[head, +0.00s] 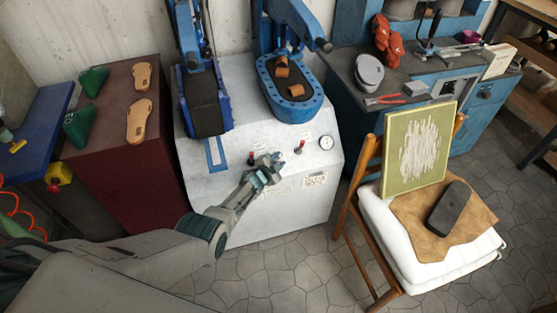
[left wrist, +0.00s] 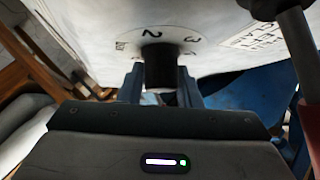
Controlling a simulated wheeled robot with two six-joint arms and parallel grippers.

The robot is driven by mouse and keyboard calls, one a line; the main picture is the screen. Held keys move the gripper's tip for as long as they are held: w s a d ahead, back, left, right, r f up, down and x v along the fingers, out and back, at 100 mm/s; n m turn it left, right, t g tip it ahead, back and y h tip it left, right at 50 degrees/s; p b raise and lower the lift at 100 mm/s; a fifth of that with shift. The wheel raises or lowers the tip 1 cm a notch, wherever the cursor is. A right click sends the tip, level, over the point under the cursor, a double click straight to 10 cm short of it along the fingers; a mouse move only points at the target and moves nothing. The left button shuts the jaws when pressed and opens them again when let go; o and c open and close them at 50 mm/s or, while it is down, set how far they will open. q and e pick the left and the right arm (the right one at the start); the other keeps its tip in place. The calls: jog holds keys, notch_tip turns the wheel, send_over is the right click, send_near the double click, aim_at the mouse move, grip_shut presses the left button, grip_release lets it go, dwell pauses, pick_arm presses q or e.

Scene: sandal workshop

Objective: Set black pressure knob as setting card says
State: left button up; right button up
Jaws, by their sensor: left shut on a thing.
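The black pressure knob (left wrist: 160,68) shows in the left wrist view on a white panel, with a printed dial around it that carries a 2 and a 3. My left gripper (left wrist: 160,92) is shut on the knob, one finger on each side. In the head view my left gripper (head: 268,168) is at the white press's sloped front, between two red-handled levers, and hides the knob. Small printed cards are on the press front, one at the right (head: 315,180); their text is too small to read. My right gripper is not in view.
The white press (head: 240,218) carries two blue clamps and a round gauge (head: 326,142). A red lever (left wrist: 305,110) is close on the right in the left wrist view. A chair (head: 345,205) with a white cushion stands at the right. A dark red cabinet (head: 105,150) stands left.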

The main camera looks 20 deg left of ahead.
pick_arm(q)
jog(key=shift+a, duration=0.1)
jog(key=o, duration=0.7)
jog(key=shift+s, duration=0.1)
jog(key=shift+s+a+r+p, duration=0.1)
jog(key=shift+s+r+p, duration=0.15)
jog(key=shift+s+p, duration=0.25)
jog(key=p+v, duration=0.6)
jog(key=v, duration=0.3)
jog(key=shift+s+a, duration=0.2)
jog(key=shift+s, duration=0.15)
